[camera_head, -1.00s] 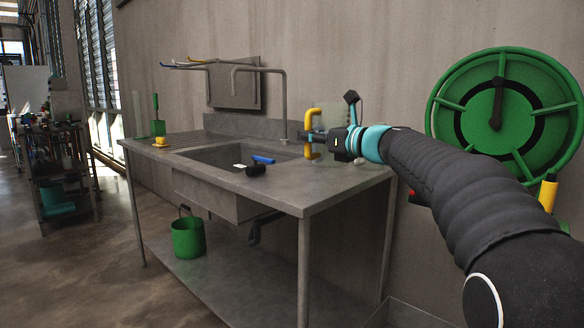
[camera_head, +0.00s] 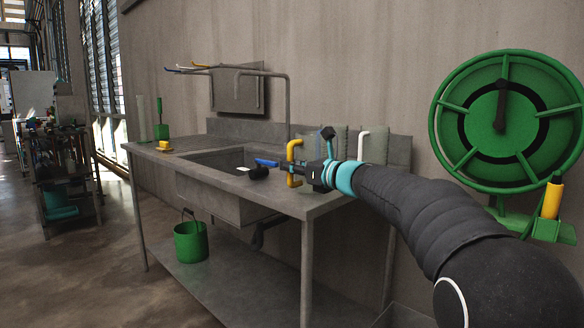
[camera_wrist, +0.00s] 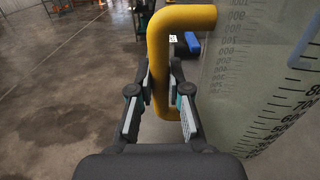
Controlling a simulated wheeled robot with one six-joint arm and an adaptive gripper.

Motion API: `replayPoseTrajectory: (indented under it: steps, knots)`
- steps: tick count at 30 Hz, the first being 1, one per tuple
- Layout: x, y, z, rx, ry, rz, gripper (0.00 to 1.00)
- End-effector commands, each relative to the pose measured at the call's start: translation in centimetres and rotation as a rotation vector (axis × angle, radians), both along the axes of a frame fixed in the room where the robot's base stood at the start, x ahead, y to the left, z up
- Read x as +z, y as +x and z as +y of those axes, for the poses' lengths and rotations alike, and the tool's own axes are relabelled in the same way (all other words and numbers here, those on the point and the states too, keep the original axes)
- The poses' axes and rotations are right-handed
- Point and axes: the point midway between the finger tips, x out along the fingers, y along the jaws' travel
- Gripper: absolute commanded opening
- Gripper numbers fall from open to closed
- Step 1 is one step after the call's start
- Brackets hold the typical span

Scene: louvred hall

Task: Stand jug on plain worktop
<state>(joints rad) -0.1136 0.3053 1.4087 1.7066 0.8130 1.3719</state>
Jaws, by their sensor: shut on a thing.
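My gripper (camera_head: 305,173) is shut on the yellow handle (camera_head: 294,163) of a clear jug, near the right end of the grey worktop (camera_head: 285,198). In the wrist view, my fingers (camera_wrist: 160,110) close on the handle's upright part (camera_wrist: 160,70). The jug's see-through body with black measuring marks (camera_wrist: 245,95) fills the right side there and looks roughly upright. The jug's base is hidden, so I cannot tell whether it touches the worktop. The sink basin (camera_head: 215,163) lies left of the gripper; the ribbed drainer (camera_head: 185,146) is at the far left.
A white-handled clear jug (camera_head: 375,148) stands at the back right, and a blue handle (camera_head: 327,143) shows beside it. A blue item (camera_head: 266,163) and a black item (camera_head: 258,173) lie by the sink. A tap (camera_head: 287,100) rises behind. A green hose reel (camera_head: 500,120) is on the wall.

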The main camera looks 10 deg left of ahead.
Motion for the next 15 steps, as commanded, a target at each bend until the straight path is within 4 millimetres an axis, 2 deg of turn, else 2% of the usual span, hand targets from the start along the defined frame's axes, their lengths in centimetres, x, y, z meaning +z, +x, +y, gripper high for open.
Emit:
replayPoseTrajectory:
  steps: [5,6,9,15]
  knots:
    - [-0.28,-0.01,0.0,0.0,0.0,0.0,0.0]
    - [-0.32,-0.01,-0.01,0.0,0.0,0.0,0.19]
    - [-0.24,-0.01,-0.01,0.0,0.0,0.0,0.42]
    - [-0.24,0.0,0.0,0.0,0.0,0.0,0.42]
